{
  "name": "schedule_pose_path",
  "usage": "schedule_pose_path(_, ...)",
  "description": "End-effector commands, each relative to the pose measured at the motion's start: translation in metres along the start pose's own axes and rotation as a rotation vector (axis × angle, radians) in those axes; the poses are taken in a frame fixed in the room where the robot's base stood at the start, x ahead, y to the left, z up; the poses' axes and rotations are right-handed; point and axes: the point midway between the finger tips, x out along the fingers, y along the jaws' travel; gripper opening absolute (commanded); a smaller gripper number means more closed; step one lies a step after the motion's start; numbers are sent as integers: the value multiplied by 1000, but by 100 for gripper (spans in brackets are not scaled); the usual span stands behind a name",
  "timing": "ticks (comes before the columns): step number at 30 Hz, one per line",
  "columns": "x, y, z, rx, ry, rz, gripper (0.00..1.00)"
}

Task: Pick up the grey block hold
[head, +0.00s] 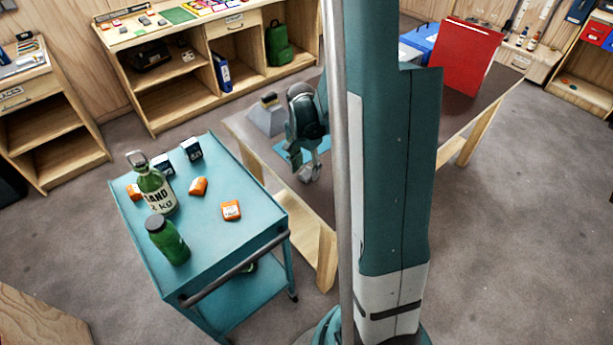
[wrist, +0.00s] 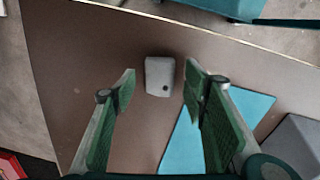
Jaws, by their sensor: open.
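The grey block hold (wrist: 161,76) is a small rounded light-grey block with a dark hole near one corner. It lies on the brown table top (wrist: 75,75) in the wrist view. My gripper (wrist: 160,69) is open and empty, with one green-padded finger on each side of the block in the picture. The fingers appear above the table, and I see no contact with the block. In the head view my gripper (head: 309,172) hangs over the table's near left part. I cannot make out the block clearly there.
A blue mat (wrist: 252,107) lies right of the block, with a grey volume (wrist: 295,142) beyond it. A blue trolley (head: 235,245) with bottles and small orange and dark items stands beside the table. A red panel (head: 455,60) stands on the table's far side.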

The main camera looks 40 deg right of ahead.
Motion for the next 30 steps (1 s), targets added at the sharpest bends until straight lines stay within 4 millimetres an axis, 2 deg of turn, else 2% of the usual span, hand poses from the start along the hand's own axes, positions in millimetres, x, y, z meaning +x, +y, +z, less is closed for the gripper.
schedule_pose_path(6,16,0,0,0,0,0,44)
schedule_pose_path(24,17,0,0,0,0,0,44)
schedule_pose_path(26,17,0,0,0,0,0,39)
schedule_pose_path(30,17,0,0,0,0,0,20)
